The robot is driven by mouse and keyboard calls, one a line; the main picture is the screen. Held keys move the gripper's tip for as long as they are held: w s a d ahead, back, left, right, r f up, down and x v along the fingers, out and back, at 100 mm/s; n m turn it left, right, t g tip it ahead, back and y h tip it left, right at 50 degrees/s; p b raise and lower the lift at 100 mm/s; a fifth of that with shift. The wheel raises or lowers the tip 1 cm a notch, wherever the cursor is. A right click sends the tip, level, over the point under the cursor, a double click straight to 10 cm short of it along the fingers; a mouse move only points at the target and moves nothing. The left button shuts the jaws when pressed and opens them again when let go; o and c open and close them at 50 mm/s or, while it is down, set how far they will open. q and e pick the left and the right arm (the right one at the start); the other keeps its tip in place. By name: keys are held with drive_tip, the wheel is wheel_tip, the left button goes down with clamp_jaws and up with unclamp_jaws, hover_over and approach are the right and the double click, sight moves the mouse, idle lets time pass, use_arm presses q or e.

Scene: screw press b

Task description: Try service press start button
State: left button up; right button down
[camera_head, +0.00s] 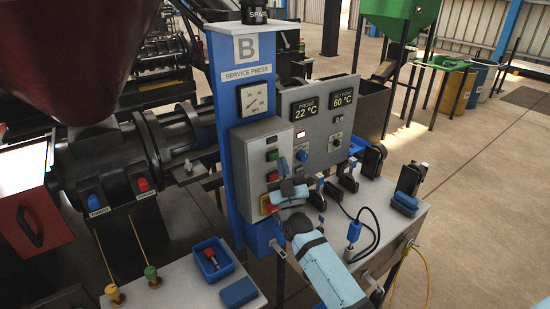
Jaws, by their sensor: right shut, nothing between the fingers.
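A grey button box (250,150) is on the column's front. It bears a green button (272,155) and, below it, a red button (272,176). My right gripper (284,175) is shut and empty, close in front of the box, to the right of the red button. I cannot tell whether it touches the box. It hides part of the box's lower face. My left gripper is not in view.
The right bench (395,218) holds black clamps and a cabled blue tool (353,232). A blue tray (212,258) sits on the front bench.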

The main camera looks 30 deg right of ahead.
idle(0.6)
drive_tip(key=shift+w, duration=0.15)
drive_tip(key=shift+w, duration=0.3)
drive_tip(key=shift+w+a, duration=0.1)
drive_tip(key=shift+w, duration=0.3)
idle(0.8)
drive_tip(key=shift+s, duration=0.85)
